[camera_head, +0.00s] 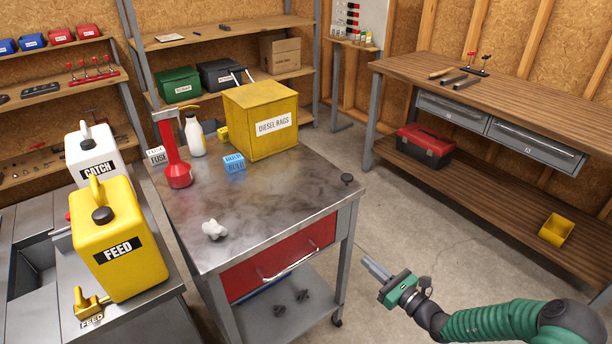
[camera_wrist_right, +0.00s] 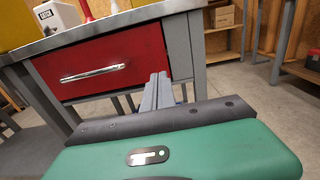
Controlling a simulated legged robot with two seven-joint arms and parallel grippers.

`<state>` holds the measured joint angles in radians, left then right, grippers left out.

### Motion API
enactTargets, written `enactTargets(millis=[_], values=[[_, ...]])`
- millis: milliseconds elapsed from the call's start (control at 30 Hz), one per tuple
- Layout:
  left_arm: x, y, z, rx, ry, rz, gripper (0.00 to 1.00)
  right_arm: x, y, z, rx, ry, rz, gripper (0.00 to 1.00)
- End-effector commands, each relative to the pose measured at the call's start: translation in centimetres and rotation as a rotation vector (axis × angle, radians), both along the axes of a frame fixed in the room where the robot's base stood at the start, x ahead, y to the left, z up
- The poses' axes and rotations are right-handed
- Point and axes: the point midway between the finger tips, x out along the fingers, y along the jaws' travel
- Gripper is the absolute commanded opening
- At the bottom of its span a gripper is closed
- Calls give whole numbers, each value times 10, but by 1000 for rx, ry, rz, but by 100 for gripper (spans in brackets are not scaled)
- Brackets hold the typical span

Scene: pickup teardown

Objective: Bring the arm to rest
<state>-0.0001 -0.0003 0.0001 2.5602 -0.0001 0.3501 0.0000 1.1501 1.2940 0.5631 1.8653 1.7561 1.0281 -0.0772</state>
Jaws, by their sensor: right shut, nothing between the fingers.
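My right arm (camera_head: 490,321) is green and comes in from the lower right in the head view. Its gripper (camera_head: 370,264) is in the air over the floor, to the right of the metal cart (camera_head: 337,222) and apart from it. In the right wrist view the grey fingers (camera_wrist_right: 157,90) are together with nothing between them, and the cart's red drawer (camera_wrist_right: 101,68) shows beyond them. My left gripper is not in either view.
On the cart stand a yellow DIESEL RAGS box (camera_head: 259,145), a red funnel-like item (camera_head: 178,174), a white bottle (camera_head: 194,136), a blue block (camera_head: 234,163) and a crumpled white rag (camera_head: 214,229). Yellow FEED (camera_head: 112,232) and white CATCH (camera_head: 90,148) cans stand left. A workbench (camera_head: 500,88) stands right.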

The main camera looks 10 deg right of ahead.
Motion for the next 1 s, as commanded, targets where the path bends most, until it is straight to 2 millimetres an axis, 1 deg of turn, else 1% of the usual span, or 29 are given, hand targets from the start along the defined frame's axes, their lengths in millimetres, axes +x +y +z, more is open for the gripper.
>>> enactTargets(millis=[67,133,167,200,233,267,300,333,367,400,433,467,500,533,600,700,733,833,1000], values=[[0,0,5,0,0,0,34,-4,23,7,-50,10,78,0],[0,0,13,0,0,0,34,-17,62,14,-150,31,224,0],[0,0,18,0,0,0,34,-27,82,16,-214,42,309,0],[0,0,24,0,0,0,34,-45,112,20,-316,58,442,0],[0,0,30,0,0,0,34,-63,133,22,-406,68,554,0],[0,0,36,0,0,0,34,-85,151,25,-509,78,674,0],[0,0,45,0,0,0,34,-117,170,28,-667,83,844,0],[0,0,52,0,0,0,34,-141,177,30,-793,82,968,0],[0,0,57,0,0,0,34,-163,179,34,-920,74,1082,0],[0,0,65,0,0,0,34,-188,176,41,-1090,53,1222,0],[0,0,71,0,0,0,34,-203,170,48,-1220,29,1318,0],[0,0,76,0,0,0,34,-215,163,57,-1349,-1,1405,0],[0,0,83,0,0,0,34,-226,152,72,-1516,-56,1505,0],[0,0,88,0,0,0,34,-231,144,84,-1634,-103,1567,0],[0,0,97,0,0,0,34,-235,131,110,-1875,-222,1670,0],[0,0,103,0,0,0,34,-233,124,138,-2108,-376,1737,0],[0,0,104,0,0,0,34,-233,123,142,-2150,-409,1747,0],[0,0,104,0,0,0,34,-231,121,149,-2222,-467,1760,0],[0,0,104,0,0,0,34,-231,121,149,-2225,-470,1761,0]])
